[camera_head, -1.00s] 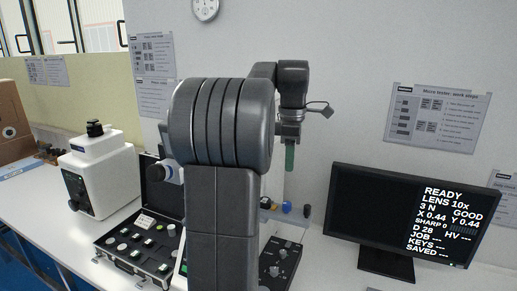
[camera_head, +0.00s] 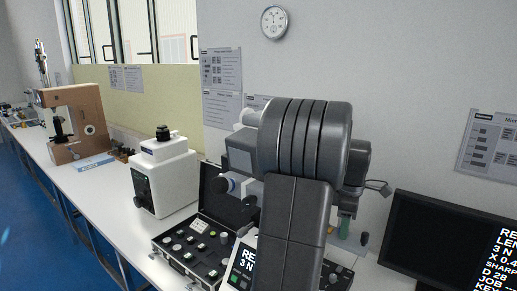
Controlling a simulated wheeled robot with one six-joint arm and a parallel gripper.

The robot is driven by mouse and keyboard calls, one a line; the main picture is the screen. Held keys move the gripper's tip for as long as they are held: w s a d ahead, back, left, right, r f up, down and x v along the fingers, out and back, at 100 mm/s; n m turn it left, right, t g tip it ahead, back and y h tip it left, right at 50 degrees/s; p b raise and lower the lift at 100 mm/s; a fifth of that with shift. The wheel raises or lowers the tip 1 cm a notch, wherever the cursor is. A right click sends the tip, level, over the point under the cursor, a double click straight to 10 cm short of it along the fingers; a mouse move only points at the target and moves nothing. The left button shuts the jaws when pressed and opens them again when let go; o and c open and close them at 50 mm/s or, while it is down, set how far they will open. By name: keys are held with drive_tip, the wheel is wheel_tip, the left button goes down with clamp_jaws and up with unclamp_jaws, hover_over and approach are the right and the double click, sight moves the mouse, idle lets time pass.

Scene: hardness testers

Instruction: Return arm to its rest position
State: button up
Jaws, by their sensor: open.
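My arm stands large in the centre right of the head view, its dark grey upper joint and link close to the camera. My gripper (camera_head: 344,227) hangs low behind this link, with only a little of it and a greenish tip showing. It is open, and I see nothing held in it. The wrist is mostly hidden behind the big joint.
A hardness tester (camera_head: 242,160) is partly hidden behind my arm. An open black case (camera_head: 190,240) of test blocks lies in front. A white tester (camera_head: 162,175) and a brown tester (camera_head: 77,115) stand further left. A monitor (camera_head: 440,240) is at right. Blue floor is open at left.

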drive_tip(key=shift+f, duration=0.1)
idle(0.3)
wheel_tip(320, 180, up, 14)
drive_tip(key=b, duration=0.2)
wheel_tip(320, 180, down, 14)
drive_tip(key=shift+f+p, duration=0.1)
drive_tip(key=shift+p, duration=0.95)
drive_tip(key=m, duration=0.5)
drive_tip(key=shift+m, duration=0.3)
drive_tip(key=m+b, duration=0.1)
drive_tip(key=m, duration=0.4)
drive_tip(key=shift+b, duration=0.3)
drive_tip(key=m+b, duration=0.2)
drive_tip(key=m, duration=0.4)
drive_tip(key=m+b, duration=0.1)
drive_tip(key=m, duration=0.2)
drive_tip(key=shift+b, duration=0.3)
drive_tip(key=shift+a+m, duration=0.1)
drive_tip(key=shift+m, duration=0.7)
drive_tip(key=shift+s, duration=0.1)
